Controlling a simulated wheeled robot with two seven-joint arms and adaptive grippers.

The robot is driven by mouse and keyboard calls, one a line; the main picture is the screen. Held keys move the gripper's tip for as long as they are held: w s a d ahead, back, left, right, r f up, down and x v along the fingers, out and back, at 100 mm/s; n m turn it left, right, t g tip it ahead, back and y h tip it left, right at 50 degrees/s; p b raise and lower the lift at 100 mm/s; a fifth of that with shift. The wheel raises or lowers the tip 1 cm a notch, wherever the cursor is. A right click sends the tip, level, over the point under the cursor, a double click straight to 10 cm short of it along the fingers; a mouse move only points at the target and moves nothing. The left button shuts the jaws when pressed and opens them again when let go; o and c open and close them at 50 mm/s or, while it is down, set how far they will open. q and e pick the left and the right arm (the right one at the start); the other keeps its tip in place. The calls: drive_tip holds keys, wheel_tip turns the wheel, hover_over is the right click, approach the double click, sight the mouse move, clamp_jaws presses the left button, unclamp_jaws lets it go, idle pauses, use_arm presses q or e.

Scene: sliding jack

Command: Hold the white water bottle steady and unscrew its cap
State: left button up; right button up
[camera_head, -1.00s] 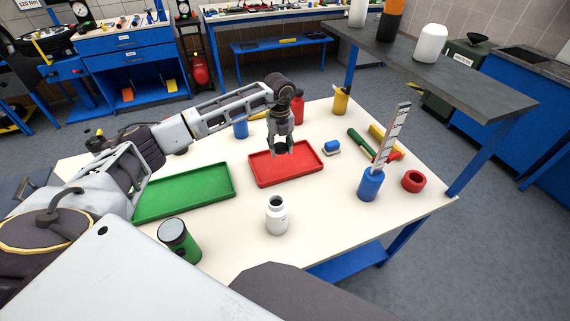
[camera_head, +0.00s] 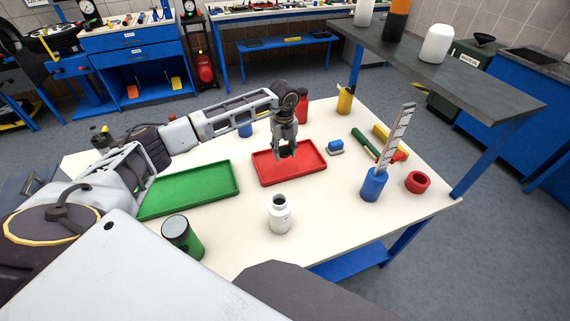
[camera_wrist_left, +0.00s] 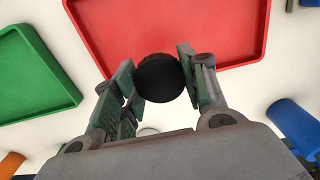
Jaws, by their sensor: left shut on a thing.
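The white water bottle (camera_head: 279,214) stands upright on the white table, its neck open and without a cap. My left gripper (camera_head: 285,152) is over the red tray (camera_head: 262,174), behind the bottle and apart from it. In the left wrist view my left gripper (camera_wrist_left: 159,82) is shut on a round black cap (camera_wrist_left: 158,77), with one finger on each side. The cap looks to be above the tray's near edge; its exact height is hard to tell. My right gripper is not in view.
A green tray (camera_head: 190,192) lies left of the red tray. A blue cup with a ruler (camera_head: 373,185) and a red ring (camera_head: 418,182) are at the right. A raised grey shelf (camera_head: 450,78) stands back right.

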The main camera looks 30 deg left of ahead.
sight(284, 169)
use_arm(q)
drive_tip(key=shift+f, duration=1.25)
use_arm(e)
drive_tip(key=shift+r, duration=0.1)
use_arm(q)
drive_tip(key=shift+f, duration=2.5)
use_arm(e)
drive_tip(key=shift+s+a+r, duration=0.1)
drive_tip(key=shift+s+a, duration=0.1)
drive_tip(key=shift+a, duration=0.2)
use_arm(q)
drive_tip(key=shift+f, duration=0.1)
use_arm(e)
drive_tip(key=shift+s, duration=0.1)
use_arm(q)
drive_tip(key=o, duration=1.1)
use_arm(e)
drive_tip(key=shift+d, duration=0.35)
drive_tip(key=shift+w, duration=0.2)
